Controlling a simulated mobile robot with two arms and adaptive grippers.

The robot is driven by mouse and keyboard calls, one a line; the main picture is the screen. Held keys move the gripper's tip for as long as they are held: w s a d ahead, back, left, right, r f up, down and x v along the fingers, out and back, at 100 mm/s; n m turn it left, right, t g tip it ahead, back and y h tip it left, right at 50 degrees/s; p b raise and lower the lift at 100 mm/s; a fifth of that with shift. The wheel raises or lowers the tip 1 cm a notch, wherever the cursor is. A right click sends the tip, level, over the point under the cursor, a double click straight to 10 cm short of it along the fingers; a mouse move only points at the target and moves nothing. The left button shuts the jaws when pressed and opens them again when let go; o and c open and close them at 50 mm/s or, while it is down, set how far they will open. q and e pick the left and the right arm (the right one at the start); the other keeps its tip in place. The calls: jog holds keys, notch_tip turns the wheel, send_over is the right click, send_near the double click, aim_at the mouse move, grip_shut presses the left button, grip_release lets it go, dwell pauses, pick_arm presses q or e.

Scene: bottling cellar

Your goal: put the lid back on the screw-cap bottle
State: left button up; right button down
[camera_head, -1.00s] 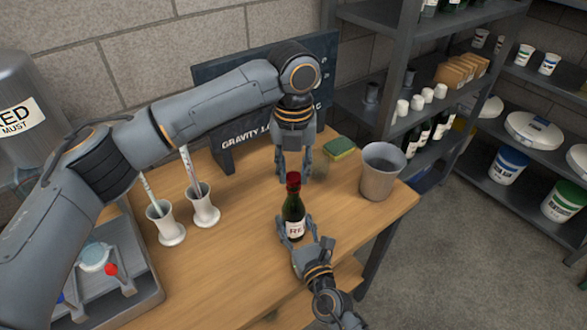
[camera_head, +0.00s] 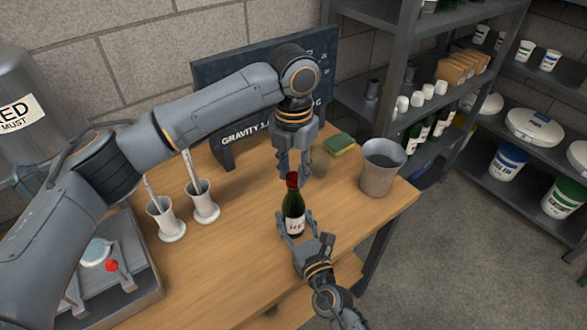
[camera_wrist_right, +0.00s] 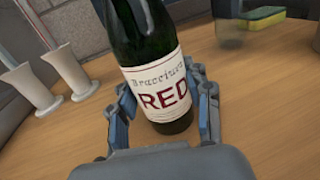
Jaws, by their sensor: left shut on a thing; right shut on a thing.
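The screw-cap bottle (camera_head: 294,213) is dark green with a cream label and stands about upright over the wooden table. My right gripper (camera_head: 296,226) is shut on its lower body; in the right wrist view the fingers hold both sides of the bottle (camera_wrist_right: 163,90), whose label reads RED. The red lid (camera_head: 292,180) sits at the top of the bottle neck. My left gripper (camera_head: 293,174) comes down from above and is shut on the lid. Whether the lid is fully seated on the neck cannot be told. The bottle's top is outside the right wrist view.
A grey cup (camera_head: 382,168) stands at the table's right edge, near a green and yellow sponge (camera_head: 339,144). Two white cylinder stands (camera_head: 204,207) are at the left. A metal tray (camera_head: 140,285) is at the front left. Shelves (camera_head: 470,90) stand behind right.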

pick_arm(q)
jog(key=m, duration=0.4)
jog(key=o, duration=0.7)
jog(key=shift+r, duration=2.3)
jog(key=shift+c, duration=0.5)
jog(key=shift+n, duration=0.3)
